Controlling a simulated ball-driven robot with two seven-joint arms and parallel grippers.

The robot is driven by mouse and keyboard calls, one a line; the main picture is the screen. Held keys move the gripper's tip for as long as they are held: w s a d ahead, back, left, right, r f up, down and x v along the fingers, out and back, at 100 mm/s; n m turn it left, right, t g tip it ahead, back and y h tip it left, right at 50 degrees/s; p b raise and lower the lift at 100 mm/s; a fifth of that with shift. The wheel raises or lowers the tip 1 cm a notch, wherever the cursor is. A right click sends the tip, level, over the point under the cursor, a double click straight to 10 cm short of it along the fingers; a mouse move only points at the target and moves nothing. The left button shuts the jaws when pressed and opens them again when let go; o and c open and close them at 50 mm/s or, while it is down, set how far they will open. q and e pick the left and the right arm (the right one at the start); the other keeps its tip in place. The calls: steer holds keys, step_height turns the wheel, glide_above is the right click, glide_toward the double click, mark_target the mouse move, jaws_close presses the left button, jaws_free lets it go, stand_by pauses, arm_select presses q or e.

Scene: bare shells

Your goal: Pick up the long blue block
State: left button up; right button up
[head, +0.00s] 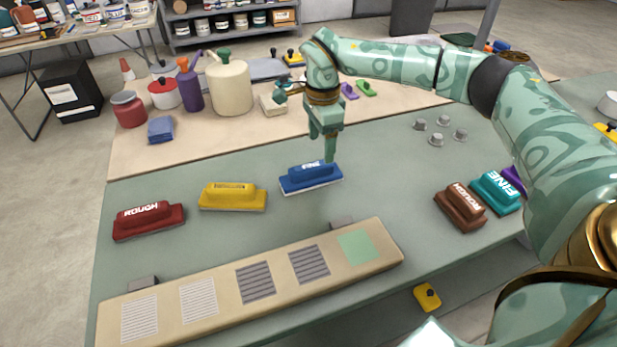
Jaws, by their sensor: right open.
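The long blue block (306,179) is a sanding block with a raised grip and white lettering on top. It lies on the green-grey table top (380,185), to the right of a yellow block (232,197). My right gripper (330,155) points down at the right end of the blue block, just above or beside its grip. The jaws are seen edge-on, and I cannot tell if they touch the block. Nothing is held in them. My left gripper is not in view.
A dark red block (149,221) lies at the left. Brown (460,207) and teal (495,192) blocks sit at the right. A long beige board (225,292) with several patches lies in front. Bottles and a large cream jug (229,87) stand behind. Small grey knobs (436,140) stand right.

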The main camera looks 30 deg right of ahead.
mark_target(317, 164)
step_height(317, 164, down, 2)
steer(key=shift+w, duration=0.1)
steer(key=shift+f, duration=0.45)
steer(key=shift+a+f+b, duration=0.15)
steer(key=shift+f+b, duration=0.15)
steer(key=shift+b, duration=0.1)
steer(key=f, duration=0.1)
steer(key=f+b, duration=0.1)
steer(key=f, duration=0.1)
steer(key=f+b, duration=0.1)
steer(key=shift+a+f, duration=0.25)
steer(key=shift+f, duration=0.05)
steer(key=shift+r, duration=0.15)
steer(key=c, duration=1.1)
